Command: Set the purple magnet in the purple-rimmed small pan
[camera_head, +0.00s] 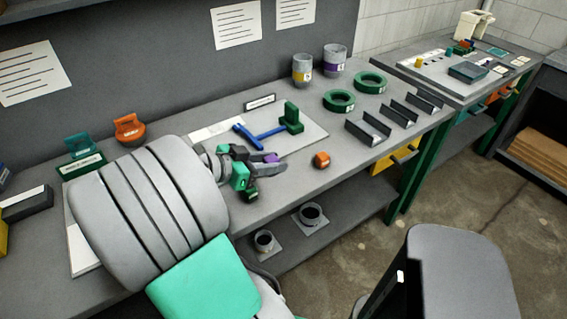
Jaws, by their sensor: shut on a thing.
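My gripper (274,166) is over the front part of the grey bench, its dark fingers pointing right. It is shut on a small purple piece, which looks like the purple magnet (271,158); the fingers partly hide it. A grey can with a purple band (334,60) stands upright at the back of the bench, to the right of and beyond my gripper.
A yellow-banded can (302,70) stands beside the purple-banded one. A second table (415,72) stands beyond.

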